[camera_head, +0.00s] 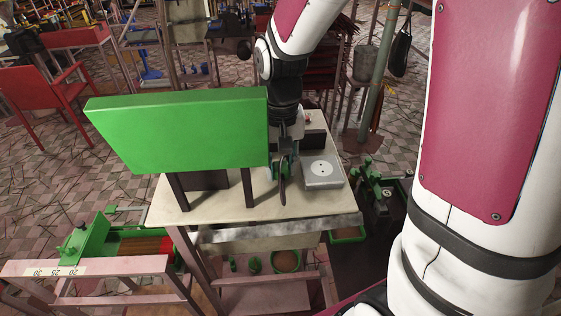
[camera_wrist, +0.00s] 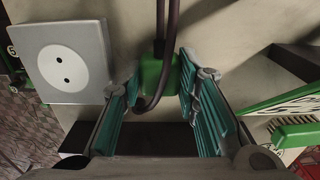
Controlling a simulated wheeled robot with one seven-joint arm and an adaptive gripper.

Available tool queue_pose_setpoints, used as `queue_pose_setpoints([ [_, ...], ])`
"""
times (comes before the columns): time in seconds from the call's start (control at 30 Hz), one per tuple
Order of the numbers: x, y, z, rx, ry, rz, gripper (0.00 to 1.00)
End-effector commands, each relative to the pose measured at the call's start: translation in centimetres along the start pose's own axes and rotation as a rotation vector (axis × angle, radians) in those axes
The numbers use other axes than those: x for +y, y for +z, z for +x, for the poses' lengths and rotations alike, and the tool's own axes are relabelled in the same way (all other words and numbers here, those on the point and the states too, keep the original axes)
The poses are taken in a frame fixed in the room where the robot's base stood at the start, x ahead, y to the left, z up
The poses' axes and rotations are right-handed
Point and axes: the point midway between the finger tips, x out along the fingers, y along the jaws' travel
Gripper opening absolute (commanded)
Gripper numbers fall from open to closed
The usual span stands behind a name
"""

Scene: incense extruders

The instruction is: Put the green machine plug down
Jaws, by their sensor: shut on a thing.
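The green machine plug (camera_wrist: 158,72) is between the fingertips of my gripper (camera_head: 283,163) in the wrist view, with a dark cable (camera_wrist: 160,22) running from it and looping beside it. My gripper is shut on the plug and points down over the table (camera_head: 232,213). In the head view the plug is mostly hidden by the fingers, and the cable hangs just below them. I cannot tell whether the plug touches the tabletop. A grey wall socket (camera_head: 322,172) lies on the table just right of my gripper; it also shows at left in the wrist view (camera_wrist: 68,64).
A large green panel on dark legs (camera_head: 180,130) stands on the table left of my gripper. A green brush (camera_wrist: 294,133) lies at the right in the wrist view. A dark box (camera_head: 312,143) is behind the socket. Bare tabletop shows at the front edge.

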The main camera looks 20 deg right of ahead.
Motion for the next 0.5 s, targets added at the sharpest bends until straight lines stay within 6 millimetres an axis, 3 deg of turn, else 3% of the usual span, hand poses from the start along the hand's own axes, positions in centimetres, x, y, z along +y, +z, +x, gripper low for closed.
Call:
queue_pose_setpoints([
  [0.23, 0.01, 0.04, 0.65, -0.001, 0.000, 0.000, 0.00],
  [0.27, 0.01, 0.05, 0.63, -0.001, 0.000, 0.000, 0.34],
  [0.33, 0.01, 0.05, 0.61, -0.001, 0.000, 0.000, 0.49],
  [0.5, 0.01, 0.04, 0.59, -0.001, 0.000, 0.000, 0.49],
])
